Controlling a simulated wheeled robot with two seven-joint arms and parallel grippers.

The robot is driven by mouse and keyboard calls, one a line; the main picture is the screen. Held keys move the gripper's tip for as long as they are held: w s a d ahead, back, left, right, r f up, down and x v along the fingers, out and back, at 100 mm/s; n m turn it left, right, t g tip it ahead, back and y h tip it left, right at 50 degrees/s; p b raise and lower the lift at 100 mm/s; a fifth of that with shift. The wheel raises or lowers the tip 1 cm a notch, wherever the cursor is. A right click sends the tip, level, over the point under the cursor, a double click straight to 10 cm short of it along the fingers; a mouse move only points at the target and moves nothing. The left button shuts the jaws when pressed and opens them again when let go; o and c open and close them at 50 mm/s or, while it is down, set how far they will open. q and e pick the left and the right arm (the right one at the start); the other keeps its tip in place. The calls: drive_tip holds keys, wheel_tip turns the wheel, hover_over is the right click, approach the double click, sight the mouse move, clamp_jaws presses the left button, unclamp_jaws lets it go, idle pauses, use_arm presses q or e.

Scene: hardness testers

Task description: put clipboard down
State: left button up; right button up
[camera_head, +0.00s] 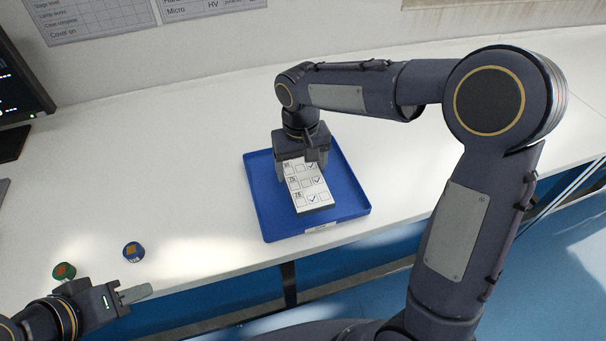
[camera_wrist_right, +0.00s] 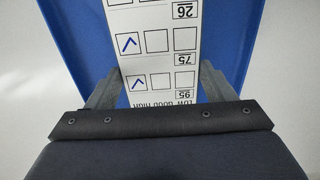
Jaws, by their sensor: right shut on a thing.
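The clipboard (camera_head: 307,184) carries a white sheet with rows of boxes and blue ticks. It is over the blue tray (camera_head: 262,200) on the white table; I cannot tell whether it touches the tray floor. My right gripper (camera_head: 301,160) is shut on the clipboard's far end. In the right wrist view the clipboard (camera_wrist_right: 158,45) lies between the two fingers of the right gripper (camera_wrist_right: 158,85), with the blue tray (camera_wrist_right: 80,30) behind it. My left gripper (camera_head: 135,293) is at the lower left, away from the clipboard; its finger opening is not clear.
A monitor (camera_head: 20,80) is at the far left. The table (camera_head: 190,130) is clear around the tray.

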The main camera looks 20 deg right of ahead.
sight(303, 169)
drive_tip(key=shift+w+d+f, duration=0.1)
drive_tip(key=shift+f, duration=0.85)
drive_tip(key=shift+w+d+f, duration=0.1)
drive_tip(key=shift+f, duration=0.85)
drive_tip(key=shift+b, duration=0.3)
drive_tip(key=shift+f, duration=0.2)
drive_tip(key=o, duration=1.1)
drive_tip(key=shift+r, duration=0.1)
